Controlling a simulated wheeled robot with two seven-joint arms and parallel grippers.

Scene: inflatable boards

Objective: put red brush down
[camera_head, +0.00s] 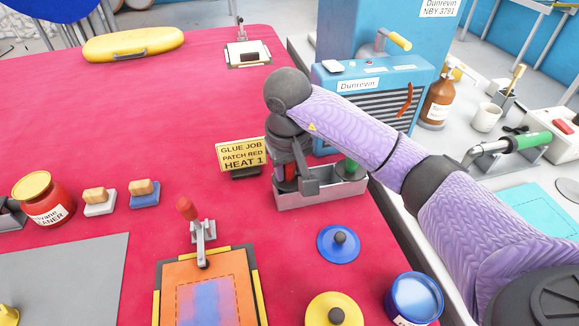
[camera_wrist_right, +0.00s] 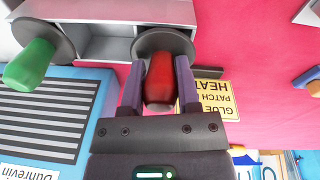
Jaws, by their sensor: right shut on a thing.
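The red brush has a red handle (camera_wrist_right: 160,80) with a dark round collar (camera_wrist_right: 163,42) in the right wrist view. My right gripper (camera_wrist_right: 160,92) is shut on this handle, one finger on each side. In the head view the gripper (camera_head: 292,178) is low over the left end of a grey holder (camera_head: 322,196), and a little of the red brush (camera_head: 290,171) shows. The collar lies at the holder's rim in the wrist view; I cannot tell whether it touches. A green-handled brush (camera_head: 348,168) stands in the holder's right end. My left gripper is not in view.
A yellow sign (camera_head: 241,154) stands just left of the holder. A blue heater box (camera_head: 375,90) is close behind it. A blue lid (camera_head: 339,245), a clamped orange patch (camera_head: 245,290) and a red can (camera_head: 42,202) are in front and left. The red mat is clear behind the sign.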

